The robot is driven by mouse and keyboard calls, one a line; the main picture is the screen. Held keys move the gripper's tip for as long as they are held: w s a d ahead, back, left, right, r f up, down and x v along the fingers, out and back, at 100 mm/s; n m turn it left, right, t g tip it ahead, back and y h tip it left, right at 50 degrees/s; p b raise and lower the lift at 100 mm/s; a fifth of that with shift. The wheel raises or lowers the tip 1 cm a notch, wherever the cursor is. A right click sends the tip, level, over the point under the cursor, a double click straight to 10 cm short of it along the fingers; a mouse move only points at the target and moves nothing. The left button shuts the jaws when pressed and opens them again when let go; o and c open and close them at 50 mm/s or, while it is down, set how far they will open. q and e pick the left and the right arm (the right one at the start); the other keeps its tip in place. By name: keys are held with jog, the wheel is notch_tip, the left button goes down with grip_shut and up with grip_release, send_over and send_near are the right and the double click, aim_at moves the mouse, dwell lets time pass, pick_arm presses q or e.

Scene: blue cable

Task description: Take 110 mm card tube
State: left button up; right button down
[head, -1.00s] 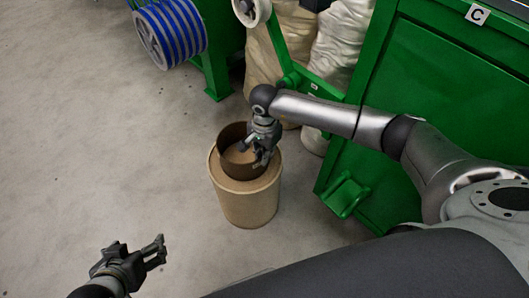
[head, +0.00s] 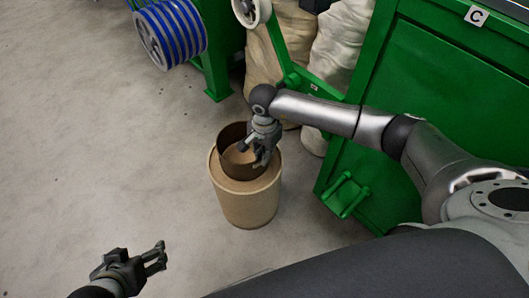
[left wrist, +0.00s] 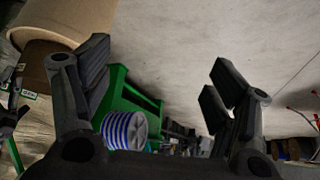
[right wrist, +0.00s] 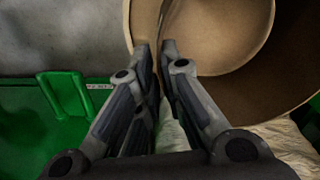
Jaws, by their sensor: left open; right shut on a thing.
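The card tube (head: 233,139) is a short, wide brown ring, open at the top. It stands upright on the lid of a tan drum (head: 246,206). My right gripper (head: 261,159) reaches down at the tube's right side and is shut on its wall. In the right wrist view the fingers (right wrist: 160,46) meet at the tube wall, and the tube's dark brown side (right wrist: 292,70) curves to the right. My left gripper (head: 158,256) is open and empty at the lower left, well away from the tube. Its spread fingers (left wrist: 155,78) show in the left wrist view.
A green cabinet (head: 440,110) marked C stands to the right, with a green step (head: 346,195) low on its side. Pale sacks (head: 335,55) and a reel of blue cable (head: 172,32) are behind the drum. The concrete floor (head: 90,150) at left is clear.

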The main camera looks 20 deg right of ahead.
pick_arm(q)
jog(key=shift+s+a+f+g+y+p, duration=0.1)
jog(key=shift+s+a+f+g, duration=0.2)
jog(key=shift+s, duration=0.35)
jog(key=shift+s+a+f+g+y+p, duration=0.15)
jog(key=shift+s+g, duration=0.2)
jog(key=shift+s, duration=0.3)
jog(key=shift+s+a+f+g+y+p, duration=0.15)
jog(key=shift+s+g, duration=0.2)
jog(key=shift+s, duration=0.3)
pick_arm(e)
jog(key=shift+r, duration=0.6)
dwell(1.1)
jog(key=shift+r, duration=0.1)
jog(key=shift+r+p, duration=1.05)
jog(key=shift+r, duration=0.75)
pick_arm(q)
jog(key=shift+s+f+g+p, duration=0.15)
jog(key=shift+f+g+p, duration=0.25)
jog(key=shift+f, duration=0.55)
jog(key=shift+s+f+g+p, duration=0.15)
jog(key=shift+f+g+p, duration=0.25)
jog(key=shift+f, duration=0.55)
pick_arm(e)
jog(key=shift+r, duration=0.95)
